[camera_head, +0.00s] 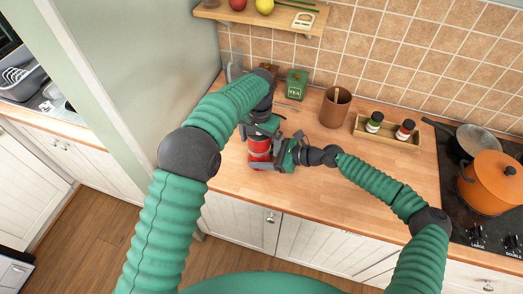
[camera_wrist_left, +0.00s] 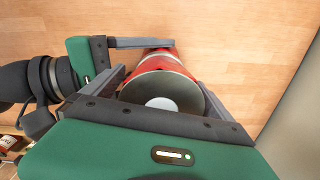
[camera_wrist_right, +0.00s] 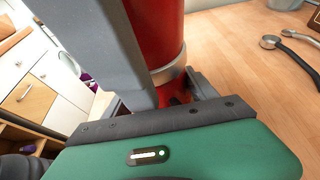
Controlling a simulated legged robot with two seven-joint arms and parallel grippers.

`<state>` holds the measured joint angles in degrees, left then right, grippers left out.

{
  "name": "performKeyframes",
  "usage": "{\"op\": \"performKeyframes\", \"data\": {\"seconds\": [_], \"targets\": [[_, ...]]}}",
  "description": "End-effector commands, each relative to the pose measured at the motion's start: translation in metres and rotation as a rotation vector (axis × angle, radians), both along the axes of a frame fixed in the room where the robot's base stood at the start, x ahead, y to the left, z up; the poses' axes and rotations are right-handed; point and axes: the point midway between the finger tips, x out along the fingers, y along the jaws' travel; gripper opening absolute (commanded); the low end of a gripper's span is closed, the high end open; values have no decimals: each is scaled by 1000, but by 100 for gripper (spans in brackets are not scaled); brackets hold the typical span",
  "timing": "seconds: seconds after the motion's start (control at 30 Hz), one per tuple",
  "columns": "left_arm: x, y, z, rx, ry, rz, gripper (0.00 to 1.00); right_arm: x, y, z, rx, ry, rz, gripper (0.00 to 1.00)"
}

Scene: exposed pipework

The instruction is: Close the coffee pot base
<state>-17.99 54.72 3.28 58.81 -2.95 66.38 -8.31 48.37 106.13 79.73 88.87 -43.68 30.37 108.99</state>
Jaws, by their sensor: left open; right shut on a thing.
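The red coffee pot base (camera_head: 259,148) stands on the wooden counter with a silver band around it. In the left wrist view its red body (camera_wrist_left: 180,63) shows a grey round top with a pale disc in the middle. My left gripper (camera_head: 264,126) is above it and open, with its fingers on either side of the round top. My right gripper (camera_head: 284,154) is shut on the red body from the right. In the right wrist view the red wall (camera_wrist_right: 158,35) and its silver band sit between the right fingers; the lower part is partly hidden.
A green tea tin (camera_head: 297,84) and a brown cup (camera_head: 335,107) stand behind. A wooden tray (camera_head: 388,132) with two jars is to the right, then an orange pot (camera_head: 490,183) on the hob. The counter's front middle is clear.

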Motion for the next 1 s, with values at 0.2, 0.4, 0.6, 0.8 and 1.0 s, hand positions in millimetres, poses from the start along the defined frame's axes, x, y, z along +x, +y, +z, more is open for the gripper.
{"op": "performKeyframes", "data": {"seconds": [0.2,0.4,0.6,0.8,1.0], "targets": [[1,0,10,0,-1,1,97,1,-1,-1,-1,1,-3,0],[1,-1,51,-1,-3,0,97,1,-1,-1,0,2,-4,0],[2,-2,95,0,-2,0,97,1,-2,-1,-1,1,-5,0],[2,-2,117,1,0,0,97,2,-2,-1,-1,1,-5,0],[1,-2,119,1,2,0,97,2,-2,-1,-1,1,-5,0]]}}
